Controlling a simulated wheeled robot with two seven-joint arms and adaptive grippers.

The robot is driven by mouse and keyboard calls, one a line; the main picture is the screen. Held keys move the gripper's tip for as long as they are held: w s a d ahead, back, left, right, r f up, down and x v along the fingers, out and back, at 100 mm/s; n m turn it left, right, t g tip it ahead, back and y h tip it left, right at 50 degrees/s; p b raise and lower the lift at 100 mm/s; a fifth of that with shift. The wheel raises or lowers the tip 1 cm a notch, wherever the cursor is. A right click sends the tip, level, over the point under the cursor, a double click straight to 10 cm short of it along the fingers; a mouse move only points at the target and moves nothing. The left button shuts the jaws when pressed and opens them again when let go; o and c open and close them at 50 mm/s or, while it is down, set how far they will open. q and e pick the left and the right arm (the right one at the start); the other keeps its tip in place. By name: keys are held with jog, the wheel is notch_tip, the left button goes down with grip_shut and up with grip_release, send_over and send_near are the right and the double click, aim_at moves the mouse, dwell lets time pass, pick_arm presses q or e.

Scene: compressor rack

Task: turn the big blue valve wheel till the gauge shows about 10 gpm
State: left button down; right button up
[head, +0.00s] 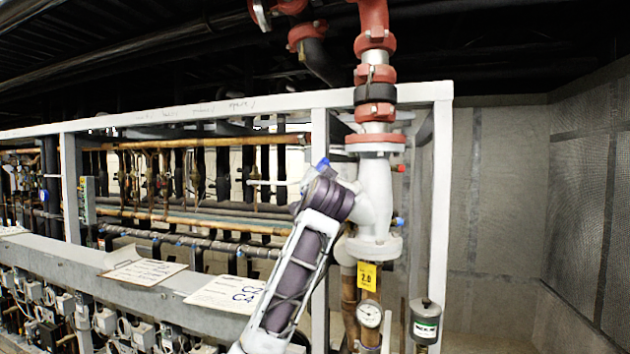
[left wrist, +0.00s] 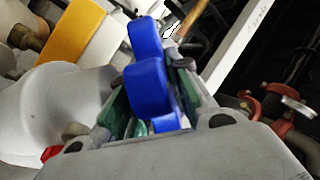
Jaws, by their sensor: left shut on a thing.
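The big blue valve wheel (left wrist: 148,82) fills the middle of the left wrist view, where its rounded lobes show. In the head view only a small blue part of the wheel (head: 322,163) shows above my left wrist. My left gripper (left wrist: 152,98) is shut on the wheel's rim, with its green-grey fingers on either side of it. In the head view my own wrist hides these fingers and most of the wheel. The round gauge (head: 369,313) sits low on the pipe below the white valve body; its reading is too small to tell. My right gripper is not in view.
The white valve body (head: 375,200) stands right beside my left wrist. A yellow tag (head: 367,276) hangs above the gauge. A grey frame post (head: 440,200) and a dark green canister (head: 425,322) stand to the right. Pipes and paper sheets (head: 228,294) lie left.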

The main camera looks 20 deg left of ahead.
pick_arm(q)
jog(key=c, duration=1.6)
grip_release()
jog(key=v, duration=1.2)
jog(key=shift+w+f, duration=0.1)
jog(key=shift+f, duration=0.05)
